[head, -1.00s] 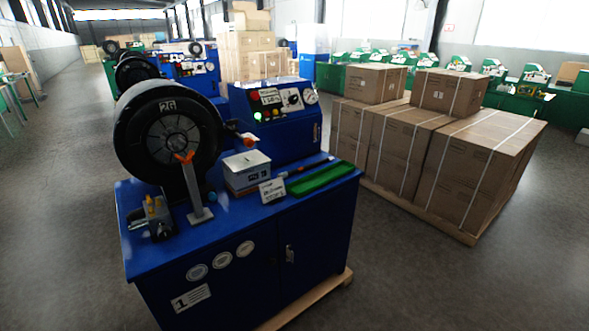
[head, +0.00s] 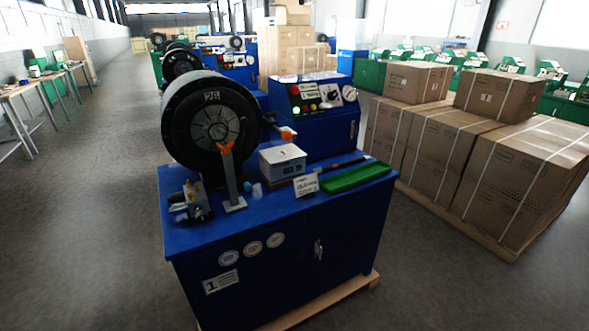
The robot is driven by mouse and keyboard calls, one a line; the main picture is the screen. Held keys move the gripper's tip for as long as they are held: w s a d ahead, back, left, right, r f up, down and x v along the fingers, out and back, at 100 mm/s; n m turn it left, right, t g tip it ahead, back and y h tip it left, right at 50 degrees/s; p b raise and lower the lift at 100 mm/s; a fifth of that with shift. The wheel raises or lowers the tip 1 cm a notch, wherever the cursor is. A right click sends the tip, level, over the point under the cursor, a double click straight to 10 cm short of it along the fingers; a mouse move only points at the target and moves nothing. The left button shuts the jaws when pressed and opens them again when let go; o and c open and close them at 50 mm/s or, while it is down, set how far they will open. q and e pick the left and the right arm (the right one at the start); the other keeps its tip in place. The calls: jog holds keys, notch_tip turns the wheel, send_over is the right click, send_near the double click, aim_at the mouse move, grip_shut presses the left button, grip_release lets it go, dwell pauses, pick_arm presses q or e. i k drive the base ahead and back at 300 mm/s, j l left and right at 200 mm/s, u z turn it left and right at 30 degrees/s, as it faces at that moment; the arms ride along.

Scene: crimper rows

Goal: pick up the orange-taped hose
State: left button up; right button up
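An orange fork (head: 226,147) tops a grey upright stand in front of the crimper. Neither of my grippers is in view.
The blue cabinet (head: 290,240) stands on a wooden pallet. A white box (head: 283,159), a small sign (head: 306,185) and a grey metal device (head: 191,203) sit on it. Strapped cartons (head: 515,180) stand at the right. Floor at the left and front is open.

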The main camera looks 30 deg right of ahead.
aim_at(319, 171)
jog(key=l+u, duration=1.2)
jog(key=u, duration=0.15)
